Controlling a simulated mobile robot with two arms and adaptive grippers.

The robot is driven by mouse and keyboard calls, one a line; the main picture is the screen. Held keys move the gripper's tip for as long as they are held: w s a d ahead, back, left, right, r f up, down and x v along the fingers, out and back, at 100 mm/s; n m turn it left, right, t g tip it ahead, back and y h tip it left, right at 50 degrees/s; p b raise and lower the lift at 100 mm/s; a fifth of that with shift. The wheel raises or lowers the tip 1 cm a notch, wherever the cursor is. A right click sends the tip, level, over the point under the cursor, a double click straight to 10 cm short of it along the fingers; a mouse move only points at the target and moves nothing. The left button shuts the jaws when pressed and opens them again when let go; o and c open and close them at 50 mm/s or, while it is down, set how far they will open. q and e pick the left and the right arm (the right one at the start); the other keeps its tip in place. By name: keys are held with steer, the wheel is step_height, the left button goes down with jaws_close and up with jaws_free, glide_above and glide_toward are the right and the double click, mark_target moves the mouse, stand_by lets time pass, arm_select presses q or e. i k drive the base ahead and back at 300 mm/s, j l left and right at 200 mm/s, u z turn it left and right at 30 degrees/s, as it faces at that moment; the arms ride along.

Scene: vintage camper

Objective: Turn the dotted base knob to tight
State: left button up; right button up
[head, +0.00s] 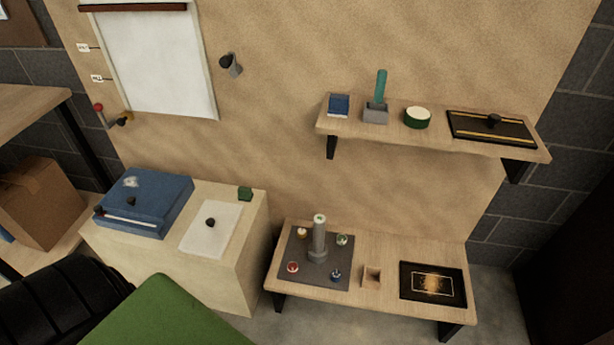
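A dark grey base plate (298,267) lies on the low wooden table, with an upright grey post (319,240) standing on it. Small knobs sit at its corners: a pale orange one (302,233) at back left, a green and white one (342,240) at back right, a red one (293,267) at front left and a blue one (336,275) at front right. Their top markings are too small to tell which is dotted, or how each is turned. Neither of my grippers is in view.
The low table (384,300) also holds a small wooden block (372,277) and a black framed panel (432,285). A wall shelf (433,142) hangs above it. A cream cabinet (231,268) with a blue case (150,195) stands left. A green surface (165,315) fills the lower left foreground.

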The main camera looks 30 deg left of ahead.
mark_target(336, 275)
steer(key=u, duration=0.95)
